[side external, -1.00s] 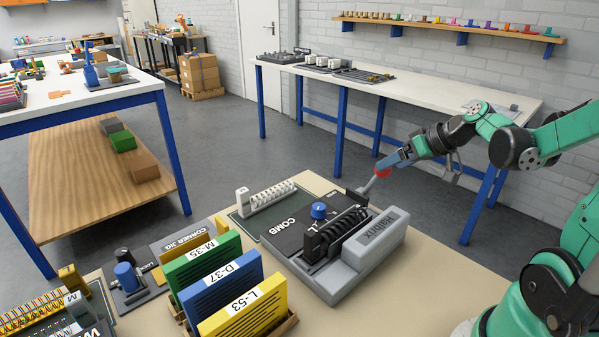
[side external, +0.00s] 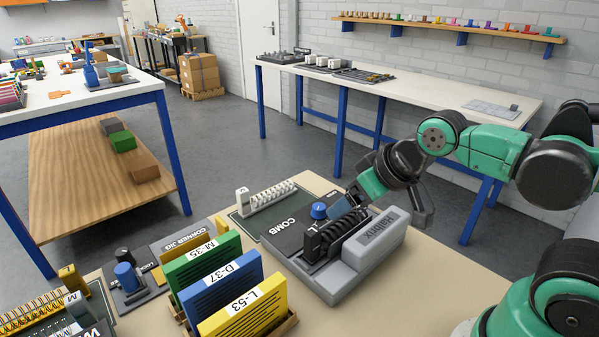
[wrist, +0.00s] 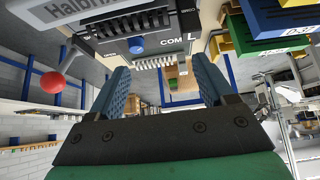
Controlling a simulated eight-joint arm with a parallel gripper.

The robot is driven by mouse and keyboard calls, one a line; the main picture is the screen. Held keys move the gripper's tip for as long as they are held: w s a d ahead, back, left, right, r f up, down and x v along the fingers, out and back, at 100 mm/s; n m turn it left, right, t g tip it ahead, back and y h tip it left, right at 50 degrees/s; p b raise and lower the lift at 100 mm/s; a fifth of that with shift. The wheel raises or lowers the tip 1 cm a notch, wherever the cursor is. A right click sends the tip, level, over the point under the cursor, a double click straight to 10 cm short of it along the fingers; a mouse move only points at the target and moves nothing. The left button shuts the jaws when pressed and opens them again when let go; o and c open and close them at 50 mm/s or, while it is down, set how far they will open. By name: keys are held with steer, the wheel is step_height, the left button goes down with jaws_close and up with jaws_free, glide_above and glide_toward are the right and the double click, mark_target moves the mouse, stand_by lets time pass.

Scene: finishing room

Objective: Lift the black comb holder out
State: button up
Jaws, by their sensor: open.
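The black comb holder (side external: 337,232) is a ribbed black block seated in the grey Helbrix machine (side external: 372,246). In the wrist view the black comb holder (wrist: 128,24) shows as a row of dark teeth near the top. My gripper (side external: 344,203) is over the far end of the machine, close to the comb holder and the blue knob (side external: 319,211). In the wrist view my gripper (wrist: 160,68) has its two blue fingers wide apart with nothing held between them. The comb holder lies beyond the fingertips. Whether anything touches it I cannot tell.
A white comb holder (side external: 268,197) stands on a dark mat left of the machine. Green, blue and yellow labelled holders (side external: 242,308) stand in front left. A red-balled lever (wrist: 52,82) shows beside the machine in the wrist view. The bench (side external: 458,292) is clear at right front.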

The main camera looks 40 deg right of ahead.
mark_target(313, 231)
stand_by(0.3)
steer(key=shift+c, duration=0.5)
steer(key=w+a+f+g, duration=0.1)
steer(key=g, duration=0.1)
steer(key=w+a+f+g, duration=0.1)
steer(key=g, duration=0.1)
steer(key=w+a+g, duration=0.2)
steer(key=g, duration=0.1)
steer(key=shift+w+f, duration=0.1)
steer(key=shift+f, duration=3.2)
